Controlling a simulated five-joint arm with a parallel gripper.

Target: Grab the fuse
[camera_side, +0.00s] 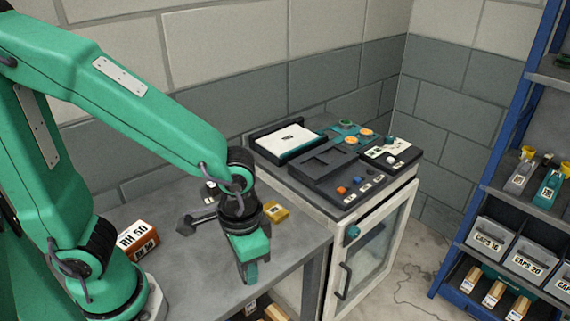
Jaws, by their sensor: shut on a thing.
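My gripper (250,271) points down at the front right edge of the grey table. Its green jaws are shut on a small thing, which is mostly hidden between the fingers. I cannot make out whether it is the fuse. A small yellow block with a dark mark (276,211) lies on the table behind my gripper, apart from it. No other thing in view can be clearly told as the fuse.
An orange and white box (138,240) and a dark hammer-shaped tool (197,220) lie on the grey table (192,275). A white cabinet (372,258) with a dark control panel (330,177) stands to the right. A blue shelf rack (489,175) holds labelled bins.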

